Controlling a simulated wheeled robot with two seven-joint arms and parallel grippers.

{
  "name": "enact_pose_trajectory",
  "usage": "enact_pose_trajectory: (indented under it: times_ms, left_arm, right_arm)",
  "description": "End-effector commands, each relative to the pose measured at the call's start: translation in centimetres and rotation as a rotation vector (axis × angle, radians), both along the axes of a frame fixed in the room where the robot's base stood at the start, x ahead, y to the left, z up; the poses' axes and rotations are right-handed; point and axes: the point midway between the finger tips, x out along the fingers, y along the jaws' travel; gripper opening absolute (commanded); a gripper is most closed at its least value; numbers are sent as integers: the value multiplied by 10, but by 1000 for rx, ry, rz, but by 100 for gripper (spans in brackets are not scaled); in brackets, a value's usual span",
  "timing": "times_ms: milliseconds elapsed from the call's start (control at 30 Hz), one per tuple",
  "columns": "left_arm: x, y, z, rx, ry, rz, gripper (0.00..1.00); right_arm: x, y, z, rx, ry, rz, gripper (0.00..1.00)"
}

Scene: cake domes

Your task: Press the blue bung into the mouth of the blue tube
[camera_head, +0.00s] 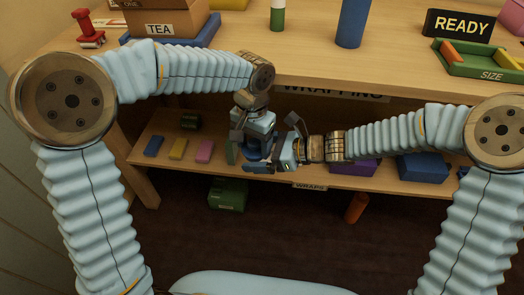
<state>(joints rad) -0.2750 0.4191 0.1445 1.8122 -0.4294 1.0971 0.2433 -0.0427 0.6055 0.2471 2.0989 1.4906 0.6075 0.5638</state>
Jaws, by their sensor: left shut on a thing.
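My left gripper (255,155) points down in front of the table's front edge, above the lower shelf. It is shut on a dark blue piece (258,147), partly covered by the fingers; I cannot tell whether this is the blue tube or the bung. My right gripper (274,150) comes in from the right, close beside the left one and level with the dark blue piece. Its fingers overlap the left gripper in the picture, so I cannot tell whether it is open or touching the piece. No separate bung or tube mouth can be made out.
A blue cylinder (353,22) and a green-and-white one (277,15) stand on the tabletop (300,55). A green SIZE tray (470,62) and READY sign (459,24) are at right. Small blocks (178,149) and boxes (423,167) sit on the lower shelf (300,180).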

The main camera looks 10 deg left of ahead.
Motion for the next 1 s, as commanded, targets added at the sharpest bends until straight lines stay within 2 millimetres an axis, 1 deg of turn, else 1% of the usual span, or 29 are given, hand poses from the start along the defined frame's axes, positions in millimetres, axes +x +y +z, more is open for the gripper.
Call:
enact_pose_trajectory:
  times_ms: [33,300,333,367,400,467,500,600,1000]
  left_arm:
    - [0,0,0,0,0,0,30]
    - [0,0,0,0,-1,0,30]
    - [0,0,0,0,-1,0,30]
    - [0,0,0,0,-1,1,30]
    - [1,0,0,1,-1,1,68]
    - [1,0,0,0,-2,1,77]
    - [1,0,0,1,-1,1,83]
    - [0,0,0,0,-1,0,96]
    - [-1,-2,3,-2,0,-4,96]
  right_arm:
    - [0,0,0,0,0,0,89]
    - [0,0,0,0,0,1,48]
    - [0,0,0,0,0,1,43]
    - [-1,0,0,0,0,1,43]
    - [-1,0,0,0,1,2,38]
    - [-1,0,0,0,0,2,38]
    - [-1,0,0,0,0,2,38]
    - [0,0,0,0,0,1,38]
    - [0,0,1,1,0,0,38]
